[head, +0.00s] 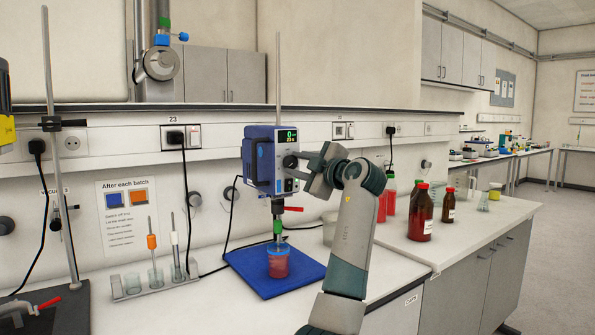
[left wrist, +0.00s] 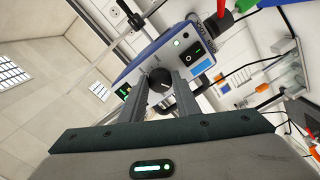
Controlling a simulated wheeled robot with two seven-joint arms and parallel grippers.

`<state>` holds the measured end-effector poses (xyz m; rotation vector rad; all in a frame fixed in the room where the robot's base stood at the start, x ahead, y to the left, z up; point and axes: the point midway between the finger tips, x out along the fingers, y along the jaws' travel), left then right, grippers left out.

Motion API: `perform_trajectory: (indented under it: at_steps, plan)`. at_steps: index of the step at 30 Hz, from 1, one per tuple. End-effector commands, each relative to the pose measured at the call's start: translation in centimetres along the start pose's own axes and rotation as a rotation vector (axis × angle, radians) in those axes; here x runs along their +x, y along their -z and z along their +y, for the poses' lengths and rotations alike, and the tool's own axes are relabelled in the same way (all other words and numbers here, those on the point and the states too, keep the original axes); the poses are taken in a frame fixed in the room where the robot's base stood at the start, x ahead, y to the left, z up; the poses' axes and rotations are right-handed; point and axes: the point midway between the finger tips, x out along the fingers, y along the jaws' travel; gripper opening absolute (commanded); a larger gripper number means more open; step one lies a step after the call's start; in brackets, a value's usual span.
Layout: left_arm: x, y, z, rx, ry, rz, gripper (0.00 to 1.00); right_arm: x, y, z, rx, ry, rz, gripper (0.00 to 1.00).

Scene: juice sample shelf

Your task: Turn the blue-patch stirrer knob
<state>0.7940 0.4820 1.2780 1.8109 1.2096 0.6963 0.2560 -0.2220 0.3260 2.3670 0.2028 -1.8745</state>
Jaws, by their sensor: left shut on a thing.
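The stirrer (head: 260,158) is a blue and light-grey box on a thin upright rod, with a small lit display. In the left wrist view its front shows a rocker switch (left wrist: 193,53) and a light blue patch (left wrist: 203,66). The dark round knob (left wrist: 160,80) with a pale mark sits between the fingers of my left gripper (left wrist: 160,90). In the head view my left gripper (head: 302,162) reaches the stirrer's front from the right, shut on the knob and partly hiding it. My right gripper is in neither view.
Below the stirrer, a cup of red liquid (head: 278,264) stands on a blue mat (head: 275,284). A rack with tubes (head: 155,284) stands to the left. Brown bottles (head: 421,215) stand right of my arm. A black cable runs behind. A clamp with a red handle (head: 45,303) is at lower left.

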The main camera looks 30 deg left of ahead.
Motion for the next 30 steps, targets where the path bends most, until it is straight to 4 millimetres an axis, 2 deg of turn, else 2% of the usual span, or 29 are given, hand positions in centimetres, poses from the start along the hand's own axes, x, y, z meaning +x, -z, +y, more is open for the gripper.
perform_trajectory:
  at_steps: [16, 17, 18, 30]
  plan:
    - [0.01, 0.03, 0.0, -0.018, 0.001, 0.0, 0.07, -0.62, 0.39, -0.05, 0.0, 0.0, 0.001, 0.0]
    - [0.01, 0.02, 0.0, -0.018, 0.001, 0.0, 0.36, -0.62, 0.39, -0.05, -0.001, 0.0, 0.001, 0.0]
    - [0.01, 0.03, 0.0, -0.018, 0.001, 0.0, 0.46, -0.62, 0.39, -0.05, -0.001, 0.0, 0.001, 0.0]
    - [-0.18, -0.02, -0.02, -0.018, 0.0, 0.0, 0.48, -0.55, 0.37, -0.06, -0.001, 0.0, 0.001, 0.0]
